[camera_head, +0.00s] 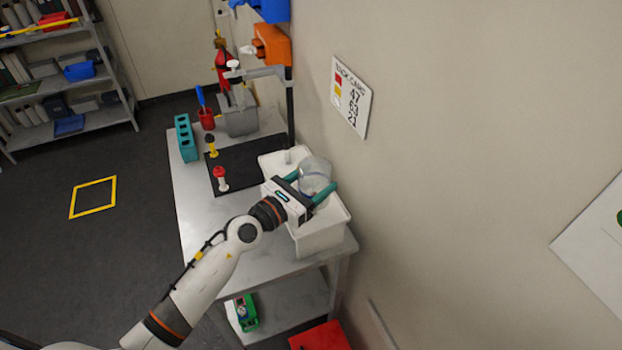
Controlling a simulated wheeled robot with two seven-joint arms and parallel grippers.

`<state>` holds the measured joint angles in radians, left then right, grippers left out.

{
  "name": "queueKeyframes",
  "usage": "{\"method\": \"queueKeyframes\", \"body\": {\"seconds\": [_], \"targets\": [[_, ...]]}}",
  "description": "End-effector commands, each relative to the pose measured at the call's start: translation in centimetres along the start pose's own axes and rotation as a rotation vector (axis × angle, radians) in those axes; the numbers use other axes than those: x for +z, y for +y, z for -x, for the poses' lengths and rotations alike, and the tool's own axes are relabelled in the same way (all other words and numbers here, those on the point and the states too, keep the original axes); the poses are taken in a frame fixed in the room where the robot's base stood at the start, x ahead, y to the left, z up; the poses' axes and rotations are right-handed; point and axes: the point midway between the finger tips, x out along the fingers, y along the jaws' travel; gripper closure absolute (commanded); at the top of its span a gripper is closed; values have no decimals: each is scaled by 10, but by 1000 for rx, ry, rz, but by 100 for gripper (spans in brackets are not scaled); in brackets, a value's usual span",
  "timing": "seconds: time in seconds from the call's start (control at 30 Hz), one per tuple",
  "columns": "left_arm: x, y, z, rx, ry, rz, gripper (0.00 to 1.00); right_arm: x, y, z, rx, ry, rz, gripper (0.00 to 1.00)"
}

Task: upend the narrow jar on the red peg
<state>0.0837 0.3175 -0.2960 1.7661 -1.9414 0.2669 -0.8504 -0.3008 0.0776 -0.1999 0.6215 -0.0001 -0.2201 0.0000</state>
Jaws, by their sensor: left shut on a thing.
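My left gripper (309,184) is shut on a clear, see-through jar (316,172), with its teal fingers on either side of it. It holds the jar over the white bin at the right side of the bench. Whether this is the narrow jar, and which way its mouth faces, I cannot tell. The red peg (220,174), red on top with a white lower part, stands on the black mat (240,163) to the left of the gripper. My right gripper is not in view.
The white bin (322,236) stands near the wall. A yellow peg with a black top (212,149), a teal rack (185,138), a red cup (206,119) and a grey box (240,119) stand farther back. The bench's front left is clear.

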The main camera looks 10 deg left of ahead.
Motion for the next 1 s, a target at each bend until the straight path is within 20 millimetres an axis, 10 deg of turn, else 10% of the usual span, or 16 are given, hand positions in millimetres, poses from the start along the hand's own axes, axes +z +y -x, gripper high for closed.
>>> {"method": "queueKeyframes", "body": {"seconds": [0.4, 0.87, 0.9, 1.0], "targets": [[46, 0, 0, -1, 3, 0, 62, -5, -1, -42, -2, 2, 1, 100], [50, 0, 0, -1, 2, 0, 62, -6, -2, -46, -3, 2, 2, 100], [50, 0, 0, -1, 2, 0, 33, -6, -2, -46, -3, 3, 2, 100], [50, 0, 0, -1, 2, 0, 17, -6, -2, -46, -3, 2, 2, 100]]}}
